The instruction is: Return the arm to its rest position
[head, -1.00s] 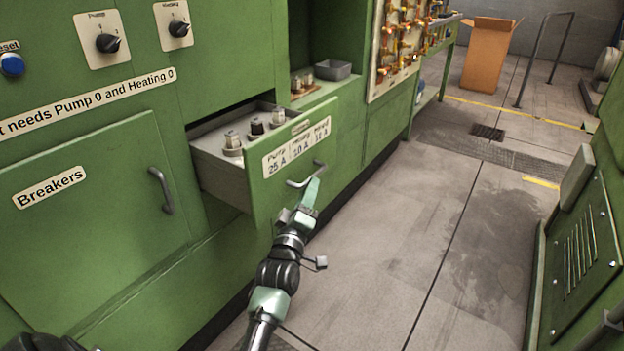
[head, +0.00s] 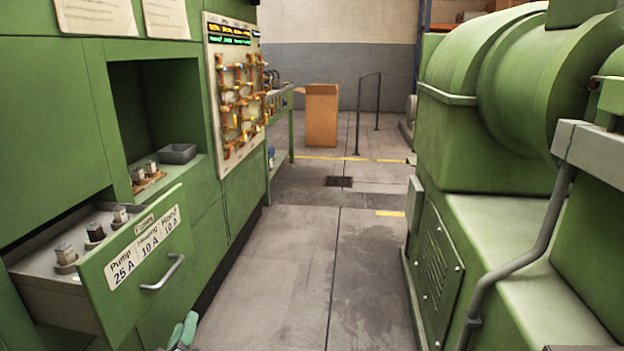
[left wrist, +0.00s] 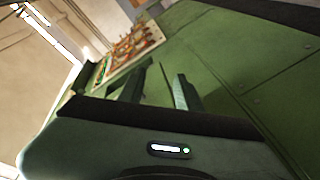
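My left gripper (head: 183,331) shows at the bottom edge of the head view, below the handle of the pulled-out drawer and apart from it. In the left wrist view its two fingers (left wrist: 160,90) stand apart with nothing between them, in front of a green panel. Most of my left arm is below the head view. My right gripper is not in view.
The open drawer (head: 155,265) holds several fuses and juts from the green cabinet at left. A grey handle (head: 165,273) is on its front. A green machine (head: 500,215) stands at right. The floor (head: 300,260) between is clear, with a cardboard box (head: 321,115) farther back.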

